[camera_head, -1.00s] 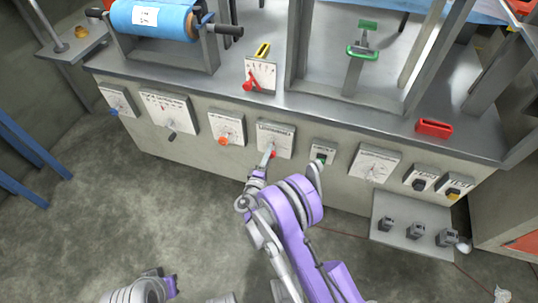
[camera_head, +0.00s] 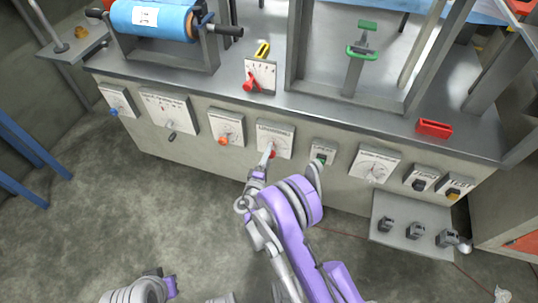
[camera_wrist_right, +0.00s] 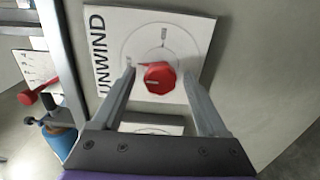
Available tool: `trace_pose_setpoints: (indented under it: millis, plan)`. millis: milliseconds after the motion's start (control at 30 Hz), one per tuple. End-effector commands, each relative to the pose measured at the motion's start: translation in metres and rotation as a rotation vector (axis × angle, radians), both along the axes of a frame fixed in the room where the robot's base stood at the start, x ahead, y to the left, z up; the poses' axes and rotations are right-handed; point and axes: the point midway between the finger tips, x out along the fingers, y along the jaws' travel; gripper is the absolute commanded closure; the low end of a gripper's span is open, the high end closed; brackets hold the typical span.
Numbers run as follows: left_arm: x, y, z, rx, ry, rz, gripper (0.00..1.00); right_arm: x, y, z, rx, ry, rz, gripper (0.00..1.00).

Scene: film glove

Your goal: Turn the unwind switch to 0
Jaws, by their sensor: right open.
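The unwind switch is a red knob (camera_wrist_right: 159,78) on a white plate (camera_wrist_right: 185,35) marked UNWIND, with a round dial. Its thin red pointer reaches toward the left in the right wrist view; the small dial marks are too small to read. In the head view the plate (camera_head: 276,134) is on the front of the machine, with the red knob partly hidden by my fingers. My right gripper (camera_head: 268,153) is open, with one finger on each side of the knob in the wrist view (camera_wrist_right: 158,82). I cannot tell whether the fingers touch it.
A plate with an orange knob (camera_head: 223,141) is to the left and a small plate with a green switch (camera_head: 321,158) to the right. A grey shelf with several black knobs (camera_head: 415,230) juts out at right. A red lever (camera_head: 249,85) sits above.

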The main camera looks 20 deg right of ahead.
Motion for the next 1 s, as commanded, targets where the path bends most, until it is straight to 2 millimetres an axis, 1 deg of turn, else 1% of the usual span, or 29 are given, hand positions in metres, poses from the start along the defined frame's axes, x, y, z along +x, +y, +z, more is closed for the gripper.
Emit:
trace_pose_setpoints:
  millis: [167,400,567,733,1000]
  plan:
    - [-0.001,0.000,0.004,0.000,0.000,0.000,1.00,-0.020,0.015,0.001,0.001,-0.001,0.003,0.24]
    - [-0.002,0.000,0.011,0.000,-0.001,0.000,1.00,-0.060,0.043,0.001,0.001,-0.001,0.004,0.24]
    - [-0.003,0.000,0.014,0.000,-0.001,0.000,1.00,-0.080,0.055,0.001,0.001,0.000,0.002,0.24]
    - [-0.003,0.000,0.015,0.000,-0.001,0.000,1.00,-0.088,0.060,0.000,0.001,0.001,0.001,0.24]
    - [-0.003,0.000,0.015,0.000,-0.001,0.000,1.00,-0.088,0.060,0.000,0.000,0.000,0.000,0.24]
